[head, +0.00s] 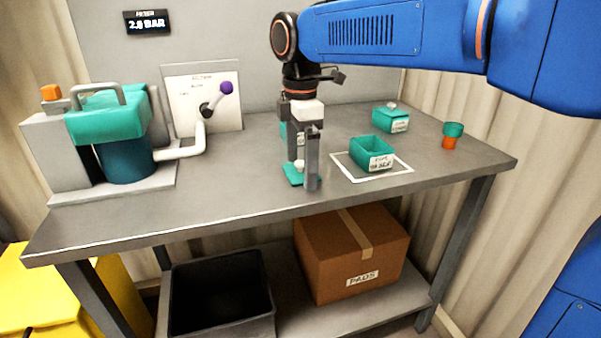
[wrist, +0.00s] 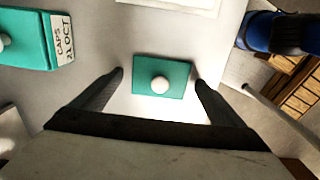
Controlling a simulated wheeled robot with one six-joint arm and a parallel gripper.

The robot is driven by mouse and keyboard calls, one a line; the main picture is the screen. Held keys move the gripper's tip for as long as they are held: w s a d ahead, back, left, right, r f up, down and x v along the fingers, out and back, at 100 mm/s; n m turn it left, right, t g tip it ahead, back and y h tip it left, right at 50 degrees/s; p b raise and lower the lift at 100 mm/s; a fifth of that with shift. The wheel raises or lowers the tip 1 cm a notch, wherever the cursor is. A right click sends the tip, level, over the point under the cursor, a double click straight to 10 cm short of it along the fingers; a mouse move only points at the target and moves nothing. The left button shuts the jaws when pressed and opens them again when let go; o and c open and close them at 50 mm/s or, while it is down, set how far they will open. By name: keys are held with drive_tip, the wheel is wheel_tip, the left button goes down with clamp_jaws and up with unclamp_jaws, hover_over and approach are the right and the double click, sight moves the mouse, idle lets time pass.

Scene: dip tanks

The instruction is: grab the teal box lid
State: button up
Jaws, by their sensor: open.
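The teal box lid (head: 291,178) is a flat teal plate with a round white knob, lying on the grey bench towards its front edge. In the wrist view the lid (wrist: 178,70) lies between the two fingers, with its knob (wrist: 160,85) near the middle. My gripper (head: 304,176) points down over the lid, its fingers open on either side; it also shows in the wrist view (wrist: 159,79). A gap shows between each finger and the lid. In the head view the fingers hide part of the lid.
An open teal box (head: 372,155) stands in a white outlined square right of the lid. A lidded teal box labelled CAPS (wrist: 28,42) stands behind my gripper. Another teal box (head: 390,119) and an orange-teal item (head: 452,136) are further right. A filter unit (head: 110,130) stands left; bench between is clear.

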drive_tip(key=shift+c, duration=0.6)
drive_tip(key=c, duration=1)
